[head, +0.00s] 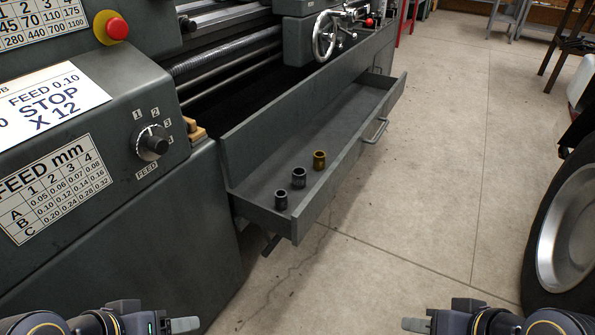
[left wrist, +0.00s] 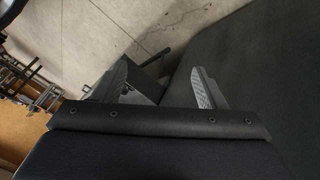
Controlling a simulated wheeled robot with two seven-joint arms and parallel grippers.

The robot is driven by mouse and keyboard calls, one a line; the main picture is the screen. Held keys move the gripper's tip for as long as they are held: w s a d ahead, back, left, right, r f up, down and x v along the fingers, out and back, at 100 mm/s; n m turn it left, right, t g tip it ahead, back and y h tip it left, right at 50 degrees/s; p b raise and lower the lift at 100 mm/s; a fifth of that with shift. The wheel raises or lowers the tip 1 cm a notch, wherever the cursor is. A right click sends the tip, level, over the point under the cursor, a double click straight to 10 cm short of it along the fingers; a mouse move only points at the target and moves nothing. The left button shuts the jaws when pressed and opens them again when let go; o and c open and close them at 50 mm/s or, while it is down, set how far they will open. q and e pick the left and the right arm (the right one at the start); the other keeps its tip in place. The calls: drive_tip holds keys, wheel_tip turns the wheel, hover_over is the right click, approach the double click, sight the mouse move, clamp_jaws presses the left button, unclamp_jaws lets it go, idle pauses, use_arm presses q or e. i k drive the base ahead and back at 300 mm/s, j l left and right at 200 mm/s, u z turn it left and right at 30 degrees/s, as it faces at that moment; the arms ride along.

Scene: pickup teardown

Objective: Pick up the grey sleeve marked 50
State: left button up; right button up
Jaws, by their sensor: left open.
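Two grey sleeves stand upright in the open drawer (head: 262,172), one nearest the front left end (head: 281,200) and one just behind it (head: 299,178). A brass-coloured sleeve (head: 319,160) stands further along. Any marking such as 50 is too small to read, so I cannot tell which grey sleeve bears it. My left gripper (head: 157,316) is open and empty at the bottom left of the head view, well below and left of the drawer. The left wrist view shows its two fingers apart (left wrist: 165,82), with no sleeve between them. My right gripper (head: 438,315) appears open and empty at the bottom right.
The drawer juts from the grey lathe (head: 110,230), with a handle (head: 376,131) on its outer face. The lathe's cabinet stands left of the drawer. A large wheel (head: 566,235) stands at the right. The concrete floor (head: 430,170) between is clear.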

sight(300, 178)
drive_tip(key=i+l+u, duration=0.15)
drive_tip(key=u, duration=0.95)
drive_tip(key=i+l+u, duration=0.1)
drive_tip(key=l+u, duration=0.3)
drive_tip(key=l, duration=0.4)
drive_tip(key=l+u, duration=0.35)
drive_tip(key=l, duration=1.55)
drive_tip(key=i+u, duration=0.05)
